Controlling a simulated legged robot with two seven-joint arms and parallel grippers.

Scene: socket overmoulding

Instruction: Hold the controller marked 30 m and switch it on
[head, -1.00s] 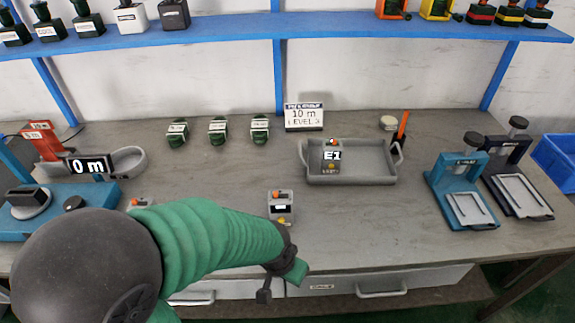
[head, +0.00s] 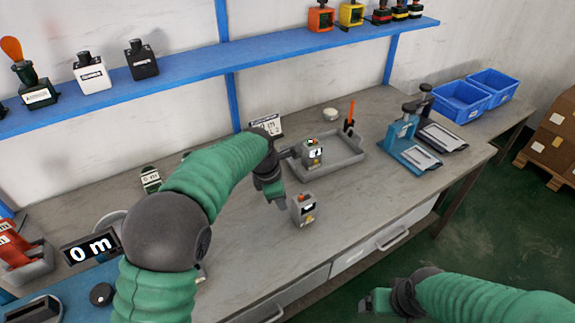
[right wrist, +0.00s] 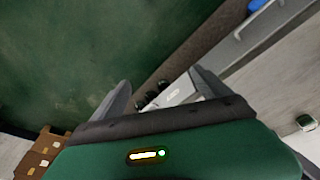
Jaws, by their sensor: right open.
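A small grey controller (head: 303,209) with an orange button on top stands on the bench in front of the tray; its marking is too small to read. A similar dark controller (head: 313,153) with a white label stands in the grey tray (head: 345,158). I cannot tell which is marked 30 m. My left gripper (head: 284,180) is over the bench just left of both controllers, its fingers apart and nothing visible between them. My right gripper (head: 378,301) is in front of the bench, low and right, open and empty; its spread fingers also show in the right wrist view (right wrist: 160,92).
A display (head: 90,248) reading "0 m" stands at the left. A sign (head: 266,124) is partly hidden behind my left arm. Drawers (head: 390,235) line the bench front.

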